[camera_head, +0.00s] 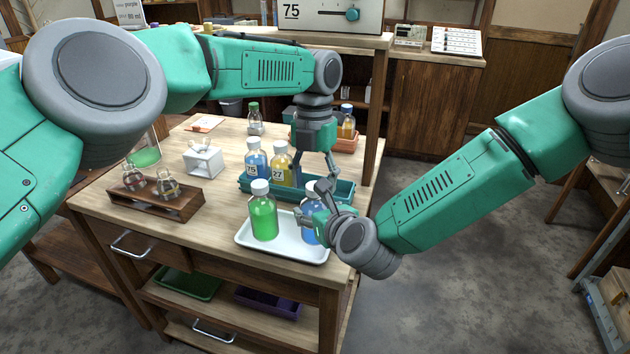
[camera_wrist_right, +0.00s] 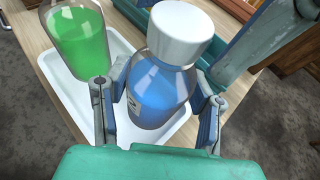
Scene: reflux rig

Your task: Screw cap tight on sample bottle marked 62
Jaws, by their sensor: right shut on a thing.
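A blue bottle (camera_head: 308,234) with a white cap stands at the right end of the white tray (camera_head: 262,249). In the right wrist view the blue bottle (camera_wrist_right: 158,92) fills the middle, its white cap (camera_wrist_right: 184,30) on top. A label shows at its edge, but I cannot read the number. My right gripper (camera_head: 318,226) is shut on this bottle's body, one finger on each side. My left gripper (camera_head: 318,172) points down above and behind the bottle, its fingers apart and empty. One left finger shows beside the cap in the right wrist view.
A green bottle (camera_head: 263,218) stands left on the white tray. Behind, a teal tray (camera_head: 340,190) holds bottles marked 75 (camera_head: 256,165) and 27 (camera_head: 281,166). A wooden rack (camera_head: 155,205) with flasks stands at left.

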